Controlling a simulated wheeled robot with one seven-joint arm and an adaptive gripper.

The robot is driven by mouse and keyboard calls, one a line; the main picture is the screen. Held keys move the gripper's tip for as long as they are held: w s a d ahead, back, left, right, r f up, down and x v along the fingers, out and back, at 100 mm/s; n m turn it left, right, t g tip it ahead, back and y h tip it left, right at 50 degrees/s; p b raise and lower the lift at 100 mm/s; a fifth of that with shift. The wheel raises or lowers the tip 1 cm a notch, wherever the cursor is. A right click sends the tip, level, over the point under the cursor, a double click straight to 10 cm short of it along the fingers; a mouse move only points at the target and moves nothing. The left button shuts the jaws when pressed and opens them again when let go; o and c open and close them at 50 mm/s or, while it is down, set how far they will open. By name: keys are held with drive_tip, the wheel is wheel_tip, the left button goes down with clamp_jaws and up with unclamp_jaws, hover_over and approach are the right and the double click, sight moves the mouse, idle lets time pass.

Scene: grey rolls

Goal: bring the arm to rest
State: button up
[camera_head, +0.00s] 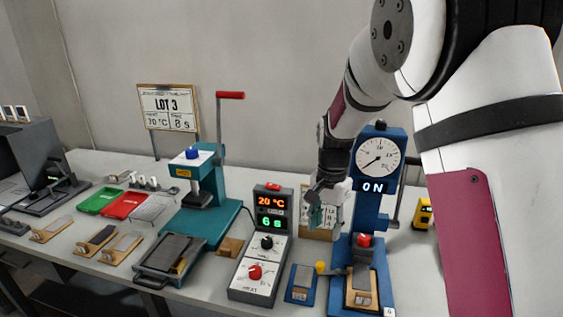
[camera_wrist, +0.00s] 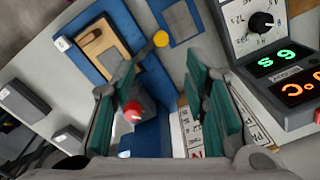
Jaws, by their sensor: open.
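My arm (camera_head: 455,130) reaches in from the upper right of the head view. My gripper (camera_head: 317,212) hangs in front of the blue test stand with the dial, to the left of its column. In the wrist view my gripper (camera_wrist: 163,80) shows its two teal fingers spread apart with nothing held between them. The blue stand's red button (camera_wrist: 134,111) appears beside the left finger in that view. I cannot tell whether the gripper touches anything.
The blue stand (camera_head: 376,222) reads ON. A grey control box (camera_head: 260,270) shows 20 °C and 6 s. A teal press (camera_head: 205,220) with a red-handled lever stands to its left. Green (camera_head: 100,201) and red (camera_head: 125,205) trays lie farther left. A yellow device (camera_head: 424,213) sits behind right.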

drive_tip(key=s+d+r+n+t, duration=0.2)
drive_tip(key=s+r+n, duration=0.2)
drive_tip(key=s+r, duration=0.9)
drive_tip(key=s+d+r+n+t, duration=0.1)
drive_tip(key=s+n, duration=0.4)
drive_tip(key=s, duration=1.2)
drive_tip(key=shift+d+r+t, duration=0.3)
drive_tip(key=shift+r+t, duration=0.2)
drive_tip(key=shift+t, duration=0.1)
